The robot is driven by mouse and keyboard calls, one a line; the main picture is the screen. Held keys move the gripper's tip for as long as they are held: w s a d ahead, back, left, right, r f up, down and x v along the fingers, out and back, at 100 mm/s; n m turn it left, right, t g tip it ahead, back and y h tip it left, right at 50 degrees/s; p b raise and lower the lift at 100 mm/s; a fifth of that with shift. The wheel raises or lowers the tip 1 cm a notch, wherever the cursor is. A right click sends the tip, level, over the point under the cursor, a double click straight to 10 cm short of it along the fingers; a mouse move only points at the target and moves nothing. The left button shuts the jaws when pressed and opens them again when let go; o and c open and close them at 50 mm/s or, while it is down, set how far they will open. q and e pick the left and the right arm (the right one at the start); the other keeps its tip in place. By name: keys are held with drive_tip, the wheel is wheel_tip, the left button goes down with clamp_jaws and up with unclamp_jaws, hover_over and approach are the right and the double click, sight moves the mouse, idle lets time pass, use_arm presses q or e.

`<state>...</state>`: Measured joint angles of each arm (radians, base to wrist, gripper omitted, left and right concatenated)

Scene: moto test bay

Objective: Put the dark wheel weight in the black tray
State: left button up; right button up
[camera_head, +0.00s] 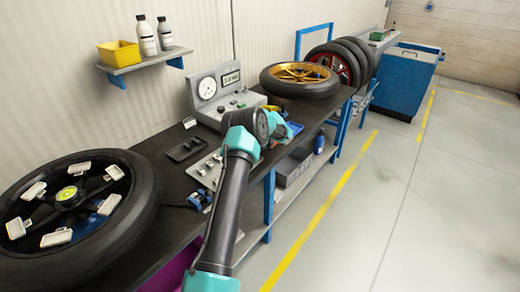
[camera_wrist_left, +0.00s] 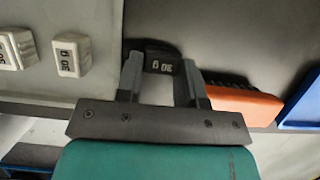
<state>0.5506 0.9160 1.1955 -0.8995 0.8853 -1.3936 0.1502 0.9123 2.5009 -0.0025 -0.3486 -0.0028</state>
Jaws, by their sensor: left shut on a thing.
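The dark wheel weight (camera_wrist_left: 160,64) is a small black block with pale lettering, seen in the left wrist view. My left gripper (camera_wrist_left: 160,70) is shut on it, one finger on each side. In the head view my left gripper (camera_head: 284,131) is over the bench, right of the gauge unit, mostly hidden by its own wrist; the weight cannot be made out there. The black tray (camera_head: 186,149) lies on the bench to the left of the gripper, in front of the gauge unit, and looks empty. My right gripper is not in view.
A grey plate with pale weights (camera_head: 208,169) lies near the black tray; pale weights also show in the left wrist view (camera_wrist_left: 71,55). An orange thing (camera_wrist_left: 240,103) and a blue tray (camera_wrist_left: 302,108) are beside the gripper. A gauge unit (camera_head: 226,92) stands behind; a wheel (camera_head: 140,205) lies left.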

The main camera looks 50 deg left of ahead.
use_arm(q)
drive_tip(key=shift+r, duration=1.5)
drive_tip(key=shift+s+d+r, duration=0.1)
drive_tip(key=shift+r, duration=0.2)
drive_tip(key=s+d+r, duration=0.1)
drive_tip(key=s+d, duration=0.9)
drive_tip(key=d, duration=0.2)
drive_tip(key=shift+s+r, duration=0.15)
drive_tip(key=w+d+f+n+g+h, duration=0.1)
drive_tip(key=d+f+n, duration=0.4)
drive_tip(key=d, duration=0.8)
drive_tip(key=w+d+f+n+g+h, duration=0.1)
drive_tip(key=w+d+f+n, duration=0.3)
drive_tip(key=d, duration=1)
drive_tip(key=w+d+f+n+g+h, duration=0.1)
drive_tip(key=w+d+f+n+h, duration=0.1)
drive_tip(key=d+f+n, duration=0.5)
drive_tip(key=d+f, duration=0.1)
drive_tip(key=d, duration=0.5)
drive_tip(key=shift+w+d+f+g, duration=0.15)
drive_tip(key=shift+w+d+g, duration=0.1)
drive_tip(key=shift+w+g, duration=0.15)
